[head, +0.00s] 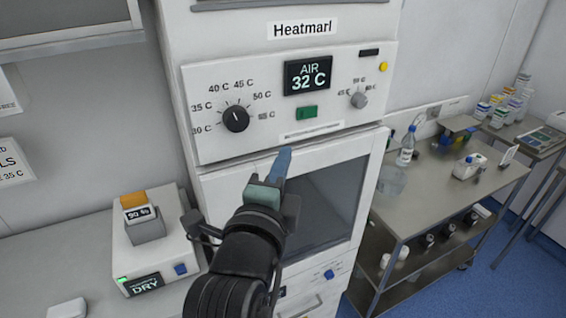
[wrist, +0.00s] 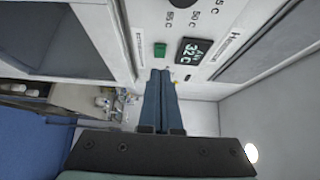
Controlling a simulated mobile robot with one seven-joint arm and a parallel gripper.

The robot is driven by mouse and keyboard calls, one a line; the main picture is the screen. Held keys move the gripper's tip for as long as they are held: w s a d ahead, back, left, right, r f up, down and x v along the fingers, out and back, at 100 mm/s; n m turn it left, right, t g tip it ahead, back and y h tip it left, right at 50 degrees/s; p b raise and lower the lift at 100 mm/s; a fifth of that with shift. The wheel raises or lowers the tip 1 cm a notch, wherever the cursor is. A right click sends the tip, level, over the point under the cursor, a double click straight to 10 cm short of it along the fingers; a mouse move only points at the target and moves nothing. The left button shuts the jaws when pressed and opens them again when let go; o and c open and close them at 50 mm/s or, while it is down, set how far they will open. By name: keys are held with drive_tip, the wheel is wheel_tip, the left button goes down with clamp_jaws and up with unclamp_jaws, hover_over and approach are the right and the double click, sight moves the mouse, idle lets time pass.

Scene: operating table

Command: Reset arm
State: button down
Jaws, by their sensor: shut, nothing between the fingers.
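My gripper (head: 281,163) is raised in front of the white Heatmarl warming cabinet (head: 222,188). Its blue fingers point up toward the cabinet's control panel (head: 240,88) and are shut with nothing between them. In the wrist view the two fingers (wrist: 160,78) lie side by side, with the panel's green switch (wrist: 160,49) and the display (wrist: 192,50) beyond them. The display reads AIR 32 C. In the head view the fingertips are below the green switch (head: 307,112); I cannot tell whether they touch the cabinet. My arm hides part of the cabinet's dark window (head: 325,205).
A white dry-block unit (head: 150,250) stands on the left counter (head: 60,262). A steel trolley (head: 440,200) on the right holds a blue-capped bottle (head: 407,148) and other items. Another table (head: 545,145) with several small tubs is further back. Blue floor (head: 515,265) is open at lower right.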

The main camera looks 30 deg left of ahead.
drive_tip(key=shift+s+r, duration=0.1)
drive_tip(key=shift+s, duration=0.05)
drive_tip(key=s+d+r+n+t+h, duration=0.1)
drive_tip(key=s+d+r+n+t, duration=0.2)
drive_tip(key=r, duration=0.7)
drive_tip(key=s+d+r+n+t+h, duration=0.2)
drive_tip(key=s+d+r+n+t, duration=0.1)
drive_tip(key=d+r+n, duration=0.4)
drive_tip(key=s+d+r+n+t+h, duration=0.1)
drive_tip(key=s+d+r+n+t, duration=0.3)
drive_tip(key=d+r, duration=0.5)
wheel_tip(320, 180, up, 4)
drive_tip(key=shift+s+f+n, duration=0.1)
drive_tip(key=shift+s+n, duration=0.25)
drive_tip(key=shift+n, duration=0.25)
